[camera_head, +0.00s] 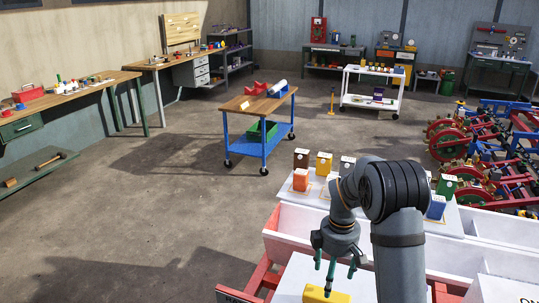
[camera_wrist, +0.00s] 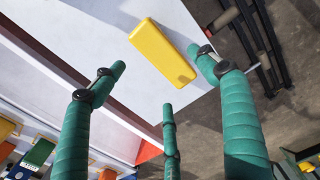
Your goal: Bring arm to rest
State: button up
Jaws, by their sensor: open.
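My gripper (camera_head: 337,276) hangs from my arm, pointing down over a white surface (camera_head: 296,283) at the bottom of the head view. Its green fingers are spread apart and hold nothing. A yellow block (camera_head: 318,296) lies on that surface, partly behind a finger in the head view. In the wrist view the yellow block (camera_wrist: 162,53) lies on the white surface (camera_wrist: 105,25), beyond and between the spread fingertips of my gripper (camera_wrist: 158,76). I cannot tell how far above the block the fingertips are.
A white planter trough (camera_head: 290,243) is behind the surface. Beyond it, coloured blocks, such as an orange one (camera_head: 301,179) and a yellow one (camera_head: 323,164), stand on a white top. Red wheeled machines (camera_head: 460,140) are at right. A blue cart (camera_head: 264,143) stands on open floor.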

aim_at(333, 291)
notch_tip(333, 291, up, 4)
notch_tip(333, 291, down, 13)
jog(key=shift+s+r, duration=0.1)
jog(key=shift+s, duration=0.05)
jog(key=r, duration=0.3)
jog(key=d+r, duration=0.1)
jog(key=r, duration=0.1)
jog(key=shift+w+d+r, duration=0.1)
jog(key=shift+w+r, duration=0.15)
jog(key=shift+w, duration=0.1)
jog(key=w+d+r, duration=0.3)
jog(key=d+r, duration=0.4)
jog(key=d, duration=0.4)
jog(key=s+a+r+m+p, duration=0.2)
jog(key=s+a+r+m, duration=0.2)
jog(key=s, duration=0.4)
jog(key=s+a+r+m+p, duration=0.3)
jog(key=s+a+r+m, duration=0.1)
jog(key=s+r, duration=0.3)
jog(key=s+a+r+m+p, duration=0.2)
jog(key=s+a+r+m, duration=0.2)
jog(key=s, duration=0.6)
jog(key=shift+s+a+r+m, duration=0.4)
jog(key=shift+r+m, duration=0.4)
jog(key=shift+r, duration=0.4)
jog(key=shift+d+f, duration=0.1)
